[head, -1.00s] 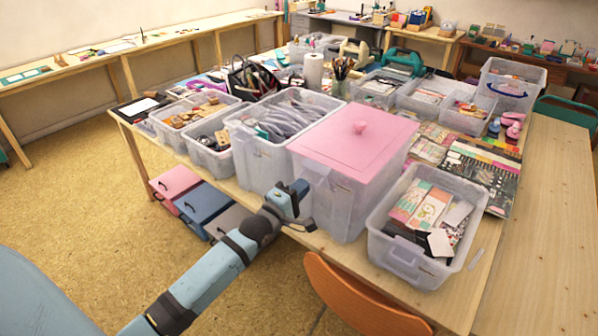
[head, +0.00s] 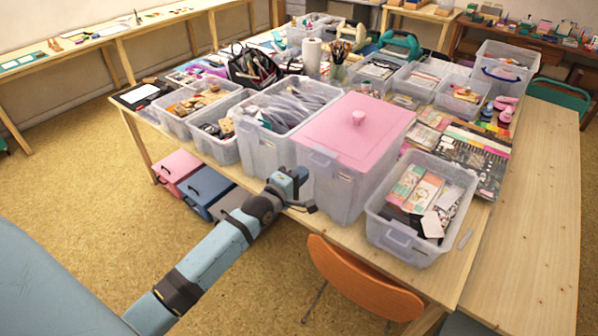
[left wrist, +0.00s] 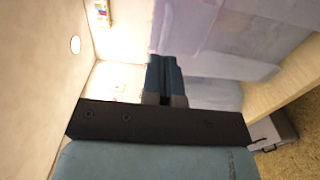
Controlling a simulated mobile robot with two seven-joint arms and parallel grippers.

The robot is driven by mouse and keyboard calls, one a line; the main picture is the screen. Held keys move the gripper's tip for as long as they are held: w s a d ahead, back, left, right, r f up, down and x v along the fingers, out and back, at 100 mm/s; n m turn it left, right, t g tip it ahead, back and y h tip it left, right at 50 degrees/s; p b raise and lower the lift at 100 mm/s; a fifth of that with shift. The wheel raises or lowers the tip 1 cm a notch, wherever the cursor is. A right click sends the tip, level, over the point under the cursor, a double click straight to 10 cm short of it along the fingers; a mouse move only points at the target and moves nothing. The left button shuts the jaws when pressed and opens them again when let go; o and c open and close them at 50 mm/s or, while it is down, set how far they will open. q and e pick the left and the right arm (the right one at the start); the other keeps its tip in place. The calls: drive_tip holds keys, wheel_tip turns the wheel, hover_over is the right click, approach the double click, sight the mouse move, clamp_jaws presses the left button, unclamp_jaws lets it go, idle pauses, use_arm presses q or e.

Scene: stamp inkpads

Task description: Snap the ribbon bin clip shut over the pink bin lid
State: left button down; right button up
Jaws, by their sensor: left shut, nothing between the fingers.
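The pink bin lid (head: 350,128), with a round knob, lies on a tall translucent bin (head: 345,195) near the table's front edge. A pale clip-like tab (head: 320,158) shows at the lid's front edge, towards its left end. I cannot tell whether it is latched over the lid. My left gripper (head: 300,175) is shut and empty, in front of the bin's left front, below the lid and tab. In the left wrist view its fingers (left wrist: 166,80) are together before a translucent lavender wall (left wrist: 245,35). My right gripper is out of view.
An open bin of packets (head: 290,92) stands close on the left, and an open bin of cards (head: 392,232) on the right. An orange chair (head: 365,283) stands at the table's front. The wooden table on the right (head: 540,170) is bare.

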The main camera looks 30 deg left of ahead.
use_arm(q)
drive_tip(key=s+a+r+b, duration=0.1)
drive_tip(key=s+r, duration=0.1)
drive_tip(key=s, duration=0.8)
drive_tip(key=shift+s+r+b, duration=0.15)
drive_tip(key=shift+r+b, duration=0.05)
drive_tip(key=shift+b, duration=0.1)
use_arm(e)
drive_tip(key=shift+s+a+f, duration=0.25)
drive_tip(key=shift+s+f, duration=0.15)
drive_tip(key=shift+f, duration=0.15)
use_arm(q)
drive_tip(key=s+d+f+m+g+h+p, duration=0.1)
drive_tip(key=s+d+f+m+g, duration=0.6)
drive_tip(key=s+d+f+m, duration=0.9)
drive_tip(key=s+f+m+p, duration=0.1)
drive_tip(key=s+m, duration=0.2)
drive_tip(key=shift+f+m, duration=0.3)
drive_tip(key=shift+m, duration=0.1)
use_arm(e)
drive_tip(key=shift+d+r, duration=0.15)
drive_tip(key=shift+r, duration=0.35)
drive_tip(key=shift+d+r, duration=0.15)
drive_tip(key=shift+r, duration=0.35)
